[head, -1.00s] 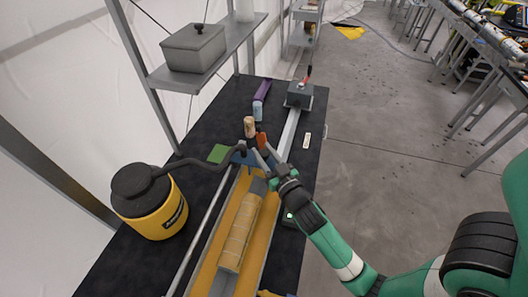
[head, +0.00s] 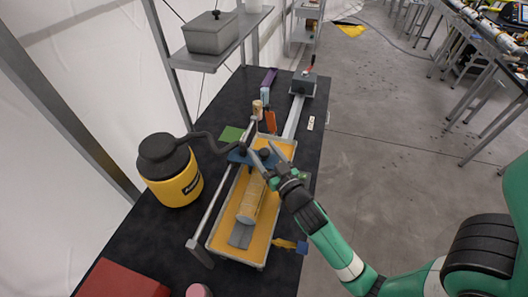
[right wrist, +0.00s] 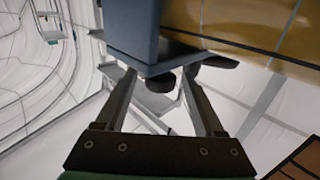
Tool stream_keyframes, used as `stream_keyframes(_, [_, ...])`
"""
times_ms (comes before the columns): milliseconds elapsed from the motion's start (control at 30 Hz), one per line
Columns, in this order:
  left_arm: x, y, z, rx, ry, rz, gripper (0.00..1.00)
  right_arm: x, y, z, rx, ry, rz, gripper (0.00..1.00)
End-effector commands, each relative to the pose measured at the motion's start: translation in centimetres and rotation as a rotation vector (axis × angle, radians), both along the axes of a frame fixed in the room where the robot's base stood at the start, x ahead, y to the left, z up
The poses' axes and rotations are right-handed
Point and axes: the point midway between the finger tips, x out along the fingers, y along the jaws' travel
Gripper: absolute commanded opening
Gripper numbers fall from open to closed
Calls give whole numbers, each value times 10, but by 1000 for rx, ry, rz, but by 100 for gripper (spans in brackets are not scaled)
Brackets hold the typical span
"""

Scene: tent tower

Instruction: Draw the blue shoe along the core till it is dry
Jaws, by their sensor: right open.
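The blue shoe (head: 238,157) sits across the far part of the tray, at the far end of the core. The core (head: 251,200) is a tan cylinder lying lengthwise in an orange-lined tray (head: 212,247), with a grey section at its near end. A dark hose runs from the yellow vacuum (head: 178,190) to the shoe. My right gripper (head: 262,152) is open with its fingertips close to the shoe. In the right wrist view a blue block (right wrist: 133,28), apparently the shoe, is just beyond the open fingers (right wrist: 163,82); contact is unclear. My left gripper is out of view.
A metal rail (head: 208,215) runs along the tray's left side. A grey box with a red-topped lever (head: 304,84) stands at the far end. A green square (head: 231,134) lies left of the shoe. A red box (head: 120,282) is at the near left. A shelf (head: 217,60) overhangs the far left.

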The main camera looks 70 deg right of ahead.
Motion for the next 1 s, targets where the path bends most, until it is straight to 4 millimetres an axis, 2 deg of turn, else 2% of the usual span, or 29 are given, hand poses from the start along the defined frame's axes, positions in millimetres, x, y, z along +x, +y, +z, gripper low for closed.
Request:
stream_keyframes(367, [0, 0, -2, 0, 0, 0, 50, -6, 6, -2, 1, 1, 2, 71])
stream_keyframes(733, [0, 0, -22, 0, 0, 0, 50, -69, 57, -4, 0, 3, 5, 71])
stream_keyframes(900, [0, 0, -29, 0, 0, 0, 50, -87, 71, -3, 0, 1, 3, 71])
stream_keyframes(1000, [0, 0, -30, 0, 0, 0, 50, -90, 73, -1, 0, 0, 1, 71])
